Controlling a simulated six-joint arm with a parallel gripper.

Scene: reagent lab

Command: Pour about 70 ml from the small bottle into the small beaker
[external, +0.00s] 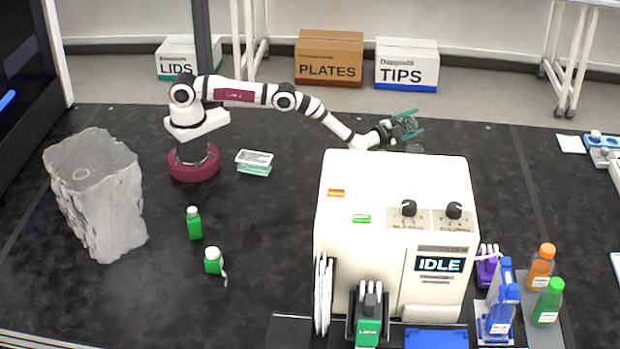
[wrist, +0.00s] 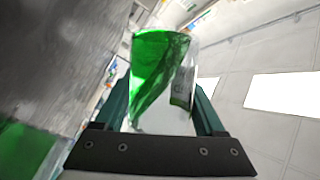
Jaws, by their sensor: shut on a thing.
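My gripper (external: 411,125) is held out behind the white machine in the external view, with its teal fingers turned sideways. In the wrist view my gripper (wrist: 162,98) is shut on a clear vessel, which I take as the small bottle (wrist: 150,65). It holds green liquid, and a pale label shows on its right side. The liquid's edge runs slanted across it, so it looks tilted. The small beaker cannot be made out for certain. A small greyish shape and a green sliver show low behind the machine's top edge, mostly hidden.
The white machine (external: 395,215) reading IDLE stands in front of my gripper. Two green bottles (external: 194,223) (external: 213,262) and a grey rock-like block (external: 97,195) stand at left. Orange (external: 541,268) and green (external: 549,303) bottles stand at right. Stacked plates (external: 254,162) lie near my base.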

